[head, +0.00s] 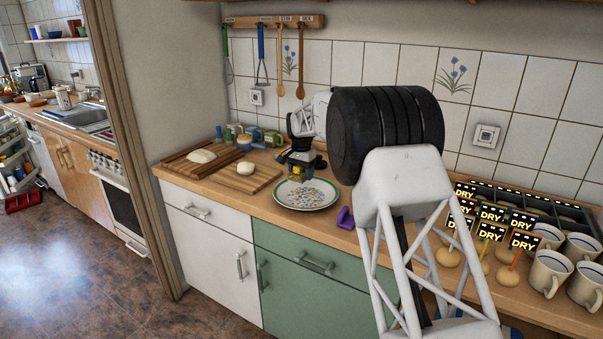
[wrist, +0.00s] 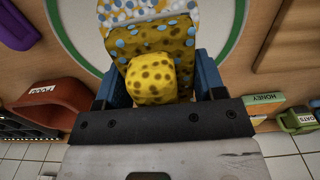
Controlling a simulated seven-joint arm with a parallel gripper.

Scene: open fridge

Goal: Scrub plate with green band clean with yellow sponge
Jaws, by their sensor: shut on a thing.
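The plate with a green band (head: 320,204) lies flat on the wooden counter, with blue, yellow and orange spots across its middle. Its green band also shows in the wrist view (wrist: 237,28). My gripper (head: 295,169) is over the plate's far left part, pointing down. The yellow sponge (wrist: 152,78), with dark pores, is between the blue fingers of my gripper (wrist: 152,85). A wider darker yellow face with blue dots (wrist: 155,45) shows just beyond it. I cannot tell whether the sponge touches the plate.
Cutting boards (head: 245,178) with pale dough lie left of the plate. A purple object (head: 345,218) is close on its right. Several mugs (head: 548,270) and DRY signs (head: 491,214) stand further right. A tiled wall (head: 415,65) is behind; small containers (head: 268,138) stand near it.

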